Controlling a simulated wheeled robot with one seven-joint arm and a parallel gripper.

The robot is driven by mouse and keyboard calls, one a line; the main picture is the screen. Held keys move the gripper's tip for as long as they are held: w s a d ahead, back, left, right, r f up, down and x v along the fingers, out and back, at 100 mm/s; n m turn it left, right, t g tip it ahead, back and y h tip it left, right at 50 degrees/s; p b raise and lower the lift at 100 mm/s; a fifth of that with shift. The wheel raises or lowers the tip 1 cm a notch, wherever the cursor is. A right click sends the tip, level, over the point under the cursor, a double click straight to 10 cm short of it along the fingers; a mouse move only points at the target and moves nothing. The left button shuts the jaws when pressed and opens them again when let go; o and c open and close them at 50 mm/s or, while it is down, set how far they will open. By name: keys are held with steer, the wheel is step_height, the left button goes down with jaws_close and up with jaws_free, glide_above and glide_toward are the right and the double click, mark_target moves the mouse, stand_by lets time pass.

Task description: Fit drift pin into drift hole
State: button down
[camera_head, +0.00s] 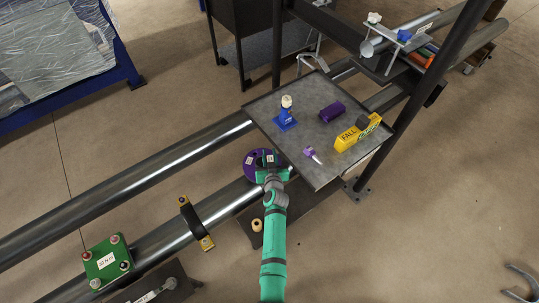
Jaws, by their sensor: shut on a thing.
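My gripper (271,176), at the end of my green arm, is low beside the tray's near left edge. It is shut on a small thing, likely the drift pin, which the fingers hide. A round purple flange (250,166) with pale labels is at the end of the lower pipe. My gripper is at its right side, overlapping it in the picture. I cannot make out the drift hole, nor whether the held thing touches the flange.
A grey tray (283,152) holds a blue stand (286,122), a purple block (332,112), a yellow box (352,135) and a small purple-and-white piece (313,154). A dark post (408,105) rises to the right. Two long pipes (120,186) run left.

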stand_by(0.7)
steer(key=c, duration=1.4)
jaws_free()
steer(key=shift+s, duration=0.1)
steer(key=shift+v, duration=2.45)
steer(key=v, duration=1)
steer(key=shift+s+r, duration=0.25)
steer(key=shift+s, duration=0.1)
